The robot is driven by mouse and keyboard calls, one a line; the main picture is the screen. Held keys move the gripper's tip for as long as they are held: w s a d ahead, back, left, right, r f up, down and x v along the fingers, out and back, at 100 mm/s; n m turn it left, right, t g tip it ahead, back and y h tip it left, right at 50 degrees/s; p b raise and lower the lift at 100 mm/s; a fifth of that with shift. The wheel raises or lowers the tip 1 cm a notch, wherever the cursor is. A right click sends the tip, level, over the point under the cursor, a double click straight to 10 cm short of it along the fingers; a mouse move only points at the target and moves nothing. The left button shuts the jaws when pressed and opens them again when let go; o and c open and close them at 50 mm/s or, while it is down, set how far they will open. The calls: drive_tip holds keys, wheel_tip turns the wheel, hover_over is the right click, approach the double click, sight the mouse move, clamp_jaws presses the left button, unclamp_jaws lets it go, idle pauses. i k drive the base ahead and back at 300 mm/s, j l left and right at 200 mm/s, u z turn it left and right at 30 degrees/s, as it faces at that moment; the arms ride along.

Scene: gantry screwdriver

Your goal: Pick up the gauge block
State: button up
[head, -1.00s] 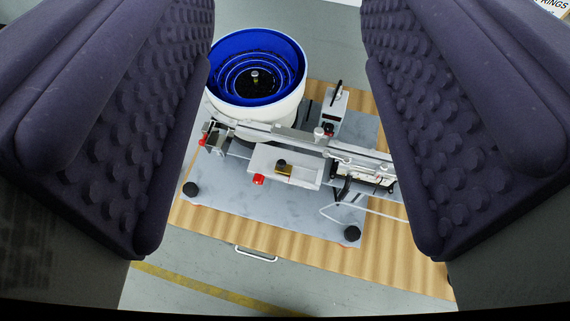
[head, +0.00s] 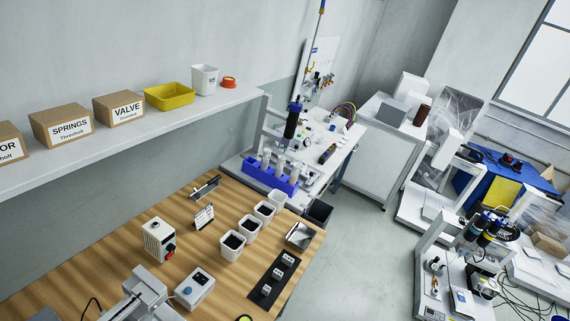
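My gripper is not in view now. On the wooden bench, a black strip (head: 264,295) near the bottom centre carries a few small silver-grey blocks (head: 277,274) with markings. One of these may be the gauge block, but they are too small to tell. A shiny metallic box-like piece (head: 299,236) lies just above the strip, near the bench's right edge. No gripper part is near any of these in the picture.
White cups with dark contents (head: 233,245) stand left of the strip. A shelf (head: 120,145) with cartons runs above. Open floor (head: 360,260) lies right.

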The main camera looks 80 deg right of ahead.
sight(277, 273)
drive_tip(key=z, duration=0.45)
drive_tip(key=k+z, duration=0.1)
drive_tip(key=z, duration=0.35)
drive_tip(key=l+z, duration=0.1)
drive_tip(key=z, duration=0.35)
drive_tip(key=l+z, duration=0.1)
drive_tip(key=z, duration=0.35)
drive_tip(key=k, duration=0.05)
